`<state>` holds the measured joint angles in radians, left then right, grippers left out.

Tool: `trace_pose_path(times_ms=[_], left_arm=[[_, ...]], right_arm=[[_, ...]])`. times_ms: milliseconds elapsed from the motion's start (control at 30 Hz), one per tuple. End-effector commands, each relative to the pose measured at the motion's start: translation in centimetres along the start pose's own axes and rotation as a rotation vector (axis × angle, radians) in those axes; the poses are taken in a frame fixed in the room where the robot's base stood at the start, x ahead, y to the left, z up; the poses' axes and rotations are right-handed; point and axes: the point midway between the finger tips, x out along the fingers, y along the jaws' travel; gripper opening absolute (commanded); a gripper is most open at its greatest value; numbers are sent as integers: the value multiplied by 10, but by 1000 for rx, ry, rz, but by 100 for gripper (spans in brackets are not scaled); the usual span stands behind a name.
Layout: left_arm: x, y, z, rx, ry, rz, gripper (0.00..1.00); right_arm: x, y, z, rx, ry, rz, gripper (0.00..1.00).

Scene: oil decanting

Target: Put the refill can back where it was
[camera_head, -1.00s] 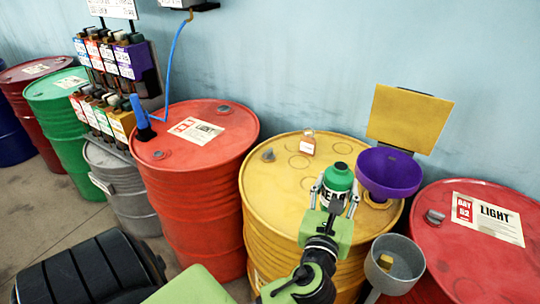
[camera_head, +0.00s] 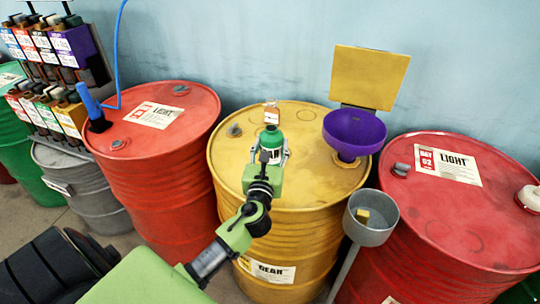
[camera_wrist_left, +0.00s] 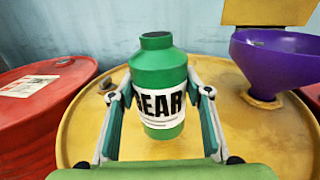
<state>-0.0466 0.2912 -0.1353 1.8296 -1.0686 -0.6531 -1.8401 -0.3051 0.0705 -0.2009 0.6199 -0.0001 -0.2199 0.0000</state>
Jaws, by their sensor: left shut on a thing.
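The refill can is green with a dark open-looking neck and a white GEAR label; it shows in the head view (camera_head: 271,138) and the left wrist view (camera_wrist_left: 160,72). My left gripper (camera_head: 270,156) is shut on it, with a finger on each side (camera_wrist_left: 160,108). The can is upright over the top of the yellow drum (camera_head: 305,178), left of the purple funnel (camera_head: 353,130) and apart from it. I cannot tell whether its base touches the drum top. My right gripper is not in view.
A small sample bottle (camera_head: 271,113) stands behind the can on the yellow drum. A yellow board (camera_head: 369,78) rises behind the funnel. A grey cup on a stand (camera_head: 370,237) is at front right. Red drums (camera_head: 150,150) (camera_head: 450,230) flank the yellow one.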

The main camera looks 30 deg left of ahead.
Motion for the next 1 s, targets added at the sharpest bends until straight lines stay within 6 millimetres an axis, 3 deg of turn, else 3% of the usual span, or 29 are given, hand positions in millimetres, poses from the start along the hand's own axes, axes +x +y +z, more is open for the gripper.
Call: trace_pose_path(times_ms=[300, 767, 800, 833, 1000], left_arm=[[8, 4, -38, 0, 3, 0, 15], [8, 5, -46, 1, 1, -1, 15], [8, 5, -45, 1, 1, -1, 55], [8, 5, -45, 1, 2, -1, 62], [8, 5, -45, 1, 2, -1, 62]], right_arm=[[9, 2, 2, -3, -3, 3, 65], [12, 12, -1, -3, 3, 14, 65], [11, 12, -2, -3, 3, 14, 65], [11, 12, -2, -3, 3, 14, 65], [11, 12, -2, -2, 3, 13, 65]])
